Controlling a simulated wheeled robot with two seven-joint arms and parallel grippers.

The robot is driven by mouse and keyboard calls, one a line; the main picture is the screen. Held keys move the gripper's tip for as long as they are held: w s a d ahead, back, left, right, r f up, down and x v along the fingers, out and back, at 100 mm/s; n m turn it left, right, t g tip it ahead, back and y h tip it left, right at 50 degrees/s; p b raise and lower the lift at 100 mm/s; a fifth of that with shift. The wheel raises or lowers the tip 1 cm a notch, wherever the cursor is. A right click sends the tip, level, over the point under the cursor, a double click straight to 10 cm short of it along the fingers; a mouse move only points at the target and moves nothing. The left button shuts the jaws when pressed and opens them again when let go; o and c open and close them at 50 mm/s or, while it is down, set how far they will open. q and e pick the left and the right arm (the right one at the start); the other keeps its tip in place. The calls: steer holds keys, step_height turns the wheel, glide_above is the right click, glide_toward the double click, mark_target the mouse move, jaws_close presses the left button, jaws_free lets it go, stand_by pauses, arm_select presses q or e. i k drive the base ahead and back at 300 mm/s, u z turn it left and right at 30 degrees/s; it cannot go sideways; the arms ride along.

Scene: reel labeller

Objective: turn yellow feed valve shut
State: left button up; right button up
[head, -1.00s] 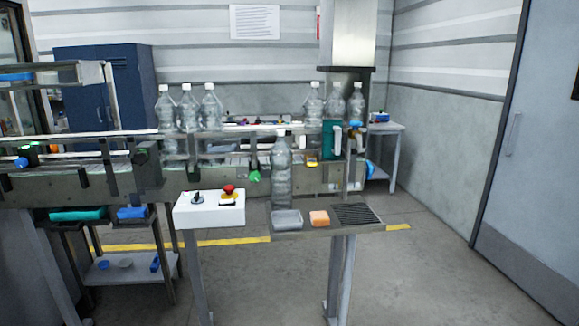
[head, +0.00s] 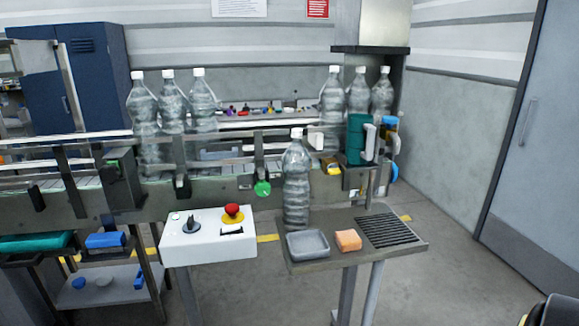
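A small yellow part (head: 333,169), which looks like the yellow feed valve, sits on the front side of the conveyor, just left of the teal unit (head: 355,140). It is small in the head view, and I cannot tell how its handle is turned. A green knob (head: 262,188) is on the conveyor front to its left and a blue knob (head: 394,173) to its right. Neither gripper is in view. A dark rounded part at the bottom right corner may be mine.
A clear bottle (head: 296,185) stands in front of the conveyor. A small table (head: 345,255) bears a grey tray (head: 307,243), an orange sponge (head: 348,240) and a dark grate. A white control box (head: 208,245) with a red button stands left. The floor at right is clear.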

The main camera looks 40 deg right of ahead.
mark_target(332, 169)
steer(key=z, duration=0.4)
steer(key=i, duration=1)
steer(key=z, duration=0.65)
